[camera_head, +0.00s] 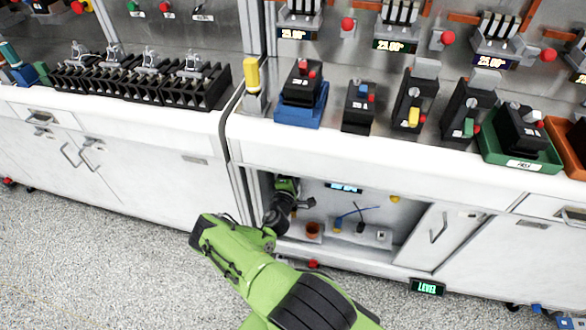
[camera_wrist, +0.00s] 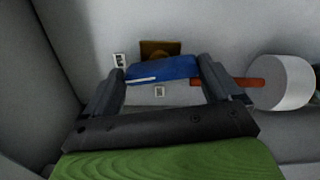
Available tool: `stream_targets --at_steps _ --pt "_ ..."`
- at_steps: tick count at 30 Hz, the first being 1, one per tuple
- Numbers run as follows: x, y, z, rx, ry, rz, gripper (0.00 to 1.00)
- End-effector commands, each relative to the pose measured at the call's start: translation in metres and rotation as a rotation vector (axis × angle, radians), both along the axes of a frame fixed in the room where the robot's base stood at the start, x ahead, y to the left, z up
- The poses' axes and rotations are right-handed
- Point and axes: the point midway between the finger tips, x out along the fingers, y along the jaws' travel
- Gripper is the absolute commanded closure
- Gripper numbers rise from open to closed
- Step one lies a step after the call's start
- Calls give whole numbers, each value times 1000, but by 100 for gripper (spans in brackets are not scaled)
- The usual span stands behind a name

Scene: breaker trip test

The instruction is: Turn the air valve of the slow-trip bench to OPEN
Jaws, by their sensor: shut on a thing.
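The air valve shows in the wrist view as a blue handle (camera_wrist: 160,70) with a white line along it, in front of a brass-brown body (camera_wrist: 160,48) on the pale wall. My gripper (camera_wrist: 162,82) has one finger at each end of the handle and is shut on it. The handle lies nearly level in that view, its right end slightly higher. Two small white labels (camera_wrist: 119,60) sit beside and below it; their lettering is too small to read. In the head view my gripper (camera_head: 305,203) is inside the open bench cupboard, where my arm hides the valve.
An orange-red rod and white cylinder (camera_wrist: 282,82) stand close right of my gripper. A white door (camera_head: 437,235) bounds the right side. Breakers in trays stand on the bench top above.

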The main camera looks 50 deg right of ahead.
Motion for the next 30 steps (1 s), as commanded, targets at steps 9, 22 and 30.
stream_targets --at_steps 9,22,30 --pt "0 1 -3 72 -148 3 40" --pt "0 2 -4 94 -198 1 40" --pt "0 2 -4 94 -198 1 5"
